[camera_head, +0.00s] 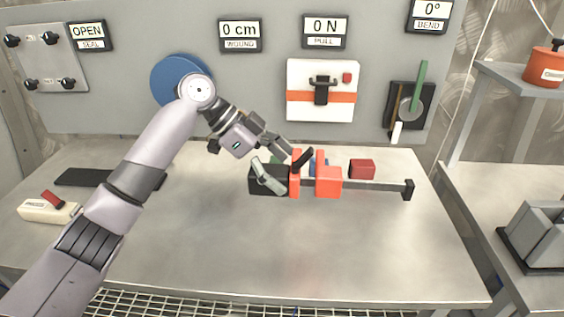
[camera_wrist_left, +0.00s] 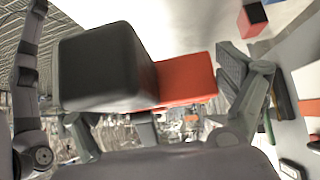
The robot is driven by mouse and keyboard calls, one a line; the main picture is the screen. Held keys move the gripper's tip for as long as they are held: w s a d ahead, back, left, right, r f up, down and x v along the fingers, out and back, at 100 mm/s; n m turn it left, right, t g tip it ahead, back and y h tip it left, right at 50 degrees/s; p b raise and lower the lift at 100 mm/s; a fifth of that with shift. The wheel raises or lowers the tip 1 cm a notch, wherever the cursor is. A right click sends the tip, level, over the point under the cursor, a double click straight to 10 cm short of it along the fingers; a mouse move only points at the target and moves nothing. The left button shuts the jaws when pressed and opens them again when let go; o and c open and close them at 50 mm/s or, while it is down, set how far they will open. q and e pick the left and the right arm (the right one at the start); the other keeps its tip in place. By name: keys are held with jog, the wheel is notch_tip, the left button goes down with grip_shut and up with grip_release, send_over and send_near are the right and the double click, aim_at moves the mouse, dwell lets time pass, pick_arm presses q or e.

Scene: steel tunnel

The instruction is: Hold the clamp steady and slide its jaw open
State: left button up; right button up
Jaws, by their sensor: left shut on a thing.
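The clamp lies on the steel table in the head view. It has a black block (camera_head: 257,184) at its left end, a red upright jaw (camera_head: 295,186) beside it, and a second red jaw (camera_head: 328,182) a little farther right on the dark bar (camera_head: 375,186). A small gap shows between the jaws. My left gripper (camera_head: 286,172) is shut on the clamp at its left end, with fingers across the black block and near the first red jaw. In the left wrist view, the black block (camera_wrist_left: 98,70) and a red part (camera_wrist_left: 186,78) sit between the fingers. My right gripper is not in view.
A dark red block (camera_head: 362,169) sits behind the bar, and a blue item is partly hidden behind the jaws. A cream device (camera_head: 48,208) and a dark flat pad (camera_head: 85,177) lie at left. The table's front is clear. A panel with gauges stands behind.

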pick_arm(q)
notch_tip(320, 180, down, 11)
jog(key=b, duration=0.3)
jog(key=shift+s+r, duration=0.1)
jog(key=shift+f+b, duration=0.75)
jog(key=shift+f, duration=1.25)
jog(key=shift+f+b, duration=0.35)
jog(key=shift+f, duration=0.2)
jog(key=shift+f, duration=0.1)
dwell(0.4)
